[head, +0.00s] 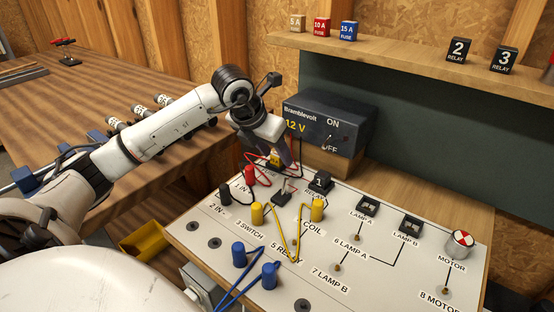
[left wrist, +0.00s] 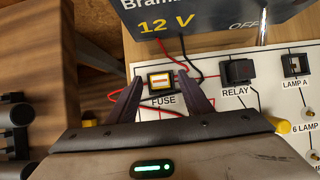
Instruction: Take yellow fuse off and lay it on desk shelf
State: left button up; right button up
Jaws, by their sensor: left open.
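The yellow fuse (left wrist: 160,81) sits in its holder on the white board above the FUSE label, seen in the left wrist view. In the head view the yellow fuse (head: 274,160) is partly hidden by my left gripper. My left gripper (head: 278,155) is open, its two fingers on either side of the fuse; the gap between them also shows in the left wrist view (left wrist: 160,88). I cannot tell whether the fingers touch it. The desk shelf (head: 400,62) runs along the back, above the board. My right gripper is not in view.
The 12 V power box (head: 330,122) stands just behind the fuse. Red, black, yellow and blue leads cross the board. Shelf room is clear between the blue block and relays.

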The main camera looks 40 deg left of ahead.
pick_arm(q)
jog(key=shift+c, duration=0.4)
jog(key=c, duration=1)
